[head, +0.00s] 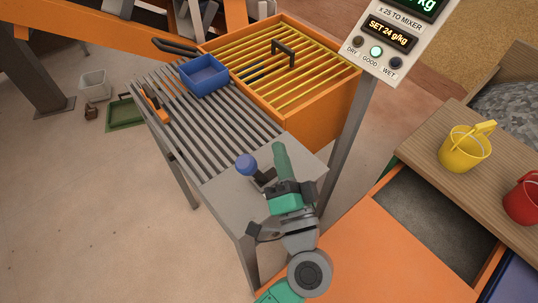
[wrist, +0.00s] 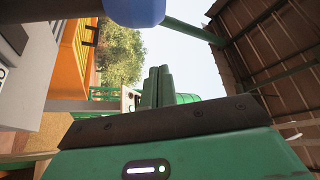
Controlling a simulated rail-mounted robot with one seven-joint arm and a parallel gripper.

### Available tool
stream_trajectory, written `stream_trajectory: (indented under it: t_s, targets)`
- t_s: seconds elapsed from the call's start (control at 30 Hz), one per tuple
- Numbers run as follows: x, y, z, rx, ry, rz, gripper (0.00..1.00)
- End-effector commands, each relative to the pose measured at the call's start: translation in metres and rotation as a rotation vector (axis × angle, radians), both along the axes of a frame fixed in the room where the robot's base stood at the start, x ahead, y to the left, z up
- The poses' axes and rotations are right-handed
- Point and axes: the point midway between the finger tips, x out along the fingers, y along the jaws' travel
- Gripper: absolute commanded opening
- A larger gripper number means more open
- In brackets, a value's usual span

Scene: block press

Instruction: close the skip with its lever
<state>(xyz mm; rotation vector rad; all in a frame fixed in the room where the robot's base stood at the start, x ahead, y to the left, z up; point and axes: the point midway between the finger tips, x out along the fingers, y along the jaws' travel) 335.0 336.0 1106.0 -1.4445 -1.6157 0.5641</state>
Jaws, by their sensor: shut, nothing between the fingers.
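The lever's blue ball knob (head: 246,163) stands on a short dark stem at the grey plate end of the slatted table. In the wrist view the knob (wrist: 135,9) looms large at the top edge. My gripper (head: 279,148) is just right of the knob, apart from it, over the grey plate. Its green fingers (wrist: 156,86) are together and empty. An orange box with yellow bars (head: 285,80) and a dark handle stands behind the table. No part is clearly marked as the skip; I cannot tell whether it is open. My arm hides part of the lever's base.
A blue tray (head: 204,88) and an orange-handled tool (head: 154,105) lie on the slatted table (head: 207,128). A readout panel (head: 385,40) on a grey post stands right of the box.

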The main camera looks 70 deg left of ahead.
Motion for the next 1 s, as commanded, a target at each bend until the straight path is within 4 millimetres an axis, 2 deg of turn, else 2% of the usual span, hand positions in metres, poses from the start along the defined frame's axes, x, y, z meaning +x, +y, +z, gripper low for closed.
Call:
stream_trajectory:
  t_s: [0.03, 0.2, 0.4, 0.57, 1.0]
  targets:
    - [-0.001, -0.014, -0.007, -0.003, 0.006, -0.006, 0.0]
    - [-0.003, -0.051, -0.018, -0.002, 0.006, -0.006, 0.0]
    - [-0.006, -0.077, -0.025, -0.001, 0.005, -0.003, 0.0]
    - [-0.007, -0.083, -0.026, 0.0, 0.004, -0.003, 0.0]
    - [-0.006, -0.083, -0.026, 0.0, 0.004, -0.002, 0.0]
